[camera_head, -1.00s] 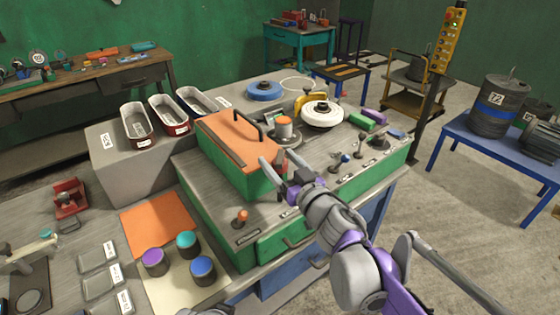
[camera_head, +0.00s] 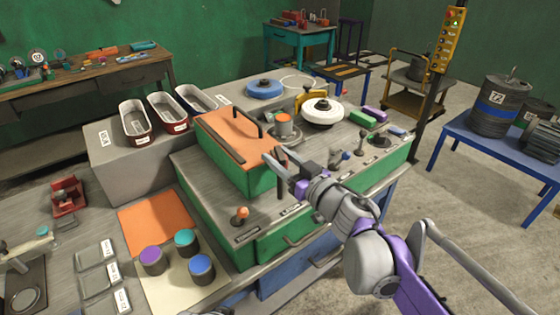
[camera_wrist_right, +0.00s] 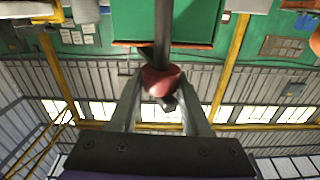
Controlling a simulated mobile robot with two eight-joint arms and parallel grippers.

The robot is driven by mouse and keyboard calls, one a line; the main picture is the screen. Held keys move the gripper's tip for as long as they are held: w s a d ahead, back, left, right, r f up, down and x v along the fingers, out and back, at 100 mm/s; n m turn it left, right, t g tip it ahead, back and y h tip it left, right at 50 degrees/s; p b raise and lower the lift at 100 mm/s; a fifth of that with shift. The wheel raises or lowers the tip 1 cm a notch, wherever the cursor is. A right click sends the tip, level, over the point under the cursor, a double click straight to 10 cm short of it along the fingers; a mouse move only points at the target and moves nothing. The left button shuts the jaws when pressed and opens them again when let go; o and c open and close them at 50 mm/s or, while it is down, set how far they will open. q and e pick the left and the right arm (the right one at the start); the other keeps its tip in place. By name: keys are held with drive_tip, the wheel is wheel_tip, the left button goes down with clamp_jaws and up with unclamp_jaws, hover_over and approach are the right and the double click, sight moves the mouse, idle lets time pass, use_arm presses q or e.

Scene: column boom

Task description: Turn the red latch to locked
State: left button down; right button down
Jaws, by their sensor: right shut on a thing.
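The red latch shows in the right wrist view as a rounded red handle (camera_wrist_right: 162,80) with a grey shaft running up from it. It sits between the two fingers of my right gripper, which is shut on it. In the head view my right gripper (camera_head: 275,156) is at the front right corner of the green box with the orange lid (camera_head: 238,137). The fingers hide the latch's red part there. A dark upright post (camera_head: 281,187) shows just below the fingers.
An orange-topped knob (camera_head: 241,213) stands on the bench top to the left of the gripper. Small levers (camera_head: 361,139) stand to its right. A white disc (camera_head: 322,111) and a blue disc (camera_head: 265,88) lie behind. Coloured pots (camera_head: 201,267) stand at front left.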

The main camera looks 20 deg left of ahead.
drive_tip(key=n+g+y, duration=0.2)
drive_tip(key=g, duration=0.1)
drive_tip(key=shift+w+f+b, duration=0.1)
drive_tip(key=shift+b, duration=0.25)
drive_tip(key=shift+n+g+y+p, duration=0.15)
drive_tip(key=shift+n+g+y, duration=0.3)
drive_tip(key=shift+n+g, duration=1)
drive_tip(key=shift+n+g+y+p, duration=0.15)
drive_tip(key=shift+n+g+y, duration=0.5)
drive_tip(key=shift+g, duration=1.3)
drive_tip(key=shift+n, duration=0.3)
drive_tip(key=shift+c, duration=1.8)
unclamp_jaws()
drive_tip(key=d, duration=1)
drive_tip(key=shift+s+d, duration=0.4)
drive_tip(key=shift+s, duration=0.05)
drive_tip(key=shift+r, duration=0.2)
